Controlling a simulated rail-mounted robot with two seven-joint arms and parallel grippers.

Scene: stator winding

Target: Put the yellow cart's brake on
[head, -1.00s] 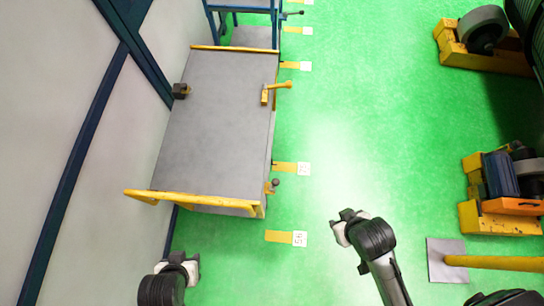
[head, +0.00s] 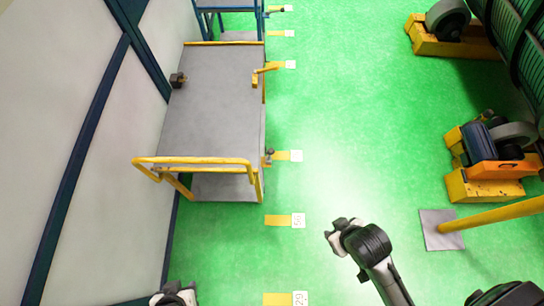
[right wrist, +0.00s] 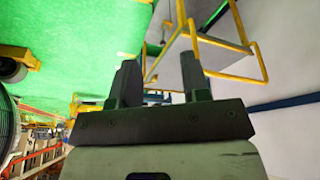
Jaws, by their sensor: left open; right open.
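The yellow cart (head: 205,110) has a grey deck and yellow tube handle rails (head: 195,162) at its near end. A short lever with a dark knob (head: 270,151) stands at its near right corner, probably the brake; I cannot tell its setting. My left gripper (head: 174,290) is open at the bottom edge, partly cut off, below the cart and apart from it. My right gripper (head: 334,233) is open and empty over the floor, right of and nearer than the cart. In the right wrist view its two fingers (right wrist: 158,85) stand apart, with the cart's yellow rails (right wrist: 215,60) beyond.
A blue cart (head: 228,8) stands behind. A pale wall (head: 70,150) is close on the left. Yellow roller stands (head: 485,185) and a yellow post (head: 490,213) are on the right. Green floor between is clear.

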